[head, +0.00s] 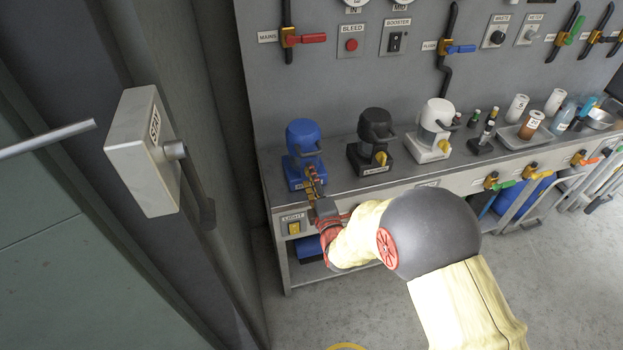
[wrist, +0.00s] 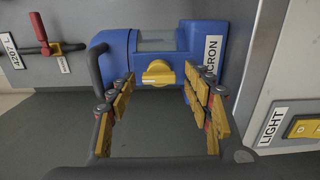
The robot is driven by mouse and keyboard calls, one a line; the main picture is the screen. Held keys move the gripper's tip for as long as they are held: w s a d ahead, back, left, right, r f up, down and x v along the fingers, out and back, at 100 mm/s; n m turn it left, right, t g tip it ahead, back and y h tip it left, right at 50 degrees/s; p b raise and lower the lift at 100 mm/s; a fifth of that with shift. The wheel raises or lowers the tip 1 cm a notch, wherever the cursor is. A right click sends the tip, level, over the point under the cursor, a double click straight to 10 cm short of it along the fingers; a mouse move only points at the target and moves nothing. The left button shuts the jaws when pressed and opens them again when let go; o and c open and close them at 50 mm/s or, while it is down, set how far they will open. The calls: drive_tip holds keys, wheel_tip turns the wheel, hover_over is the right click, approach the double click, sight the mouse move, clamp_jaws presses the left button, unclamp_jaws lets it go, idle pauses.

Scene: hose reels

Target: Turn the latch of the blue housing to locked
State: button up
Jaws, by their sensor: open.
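The blue housing (head: 303,150) is the leftmost of three similar units on the bench, with a blue cap and a dark side handle. In the wrist view the blue housing (wrist: 206,40) shows a round yellow latch (wrist: 158,74) whose raised grip lies left to right in the picture. A white label partly reading "CRON" is beside the latch. My gripper (head: 314,182) is in front of the housing, and hides the latch in the head view. In the wrist view my gripper (wrist: 160,85) is open, its yellow-padded fingers on either side of the latch, with nothing held. Contact cannot be told.
A black unit (head: 372,142) and a white unit (head: 431,132) with yellow latches stand to the right on the bench (head: 345,190). A yellow light switch (head: 294,227) is on the bench front below the housing. A grey wall box with a lever (head: 142,150) stands at left.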

drive_tip(key=v, duration=1.2)
idle(0.5)
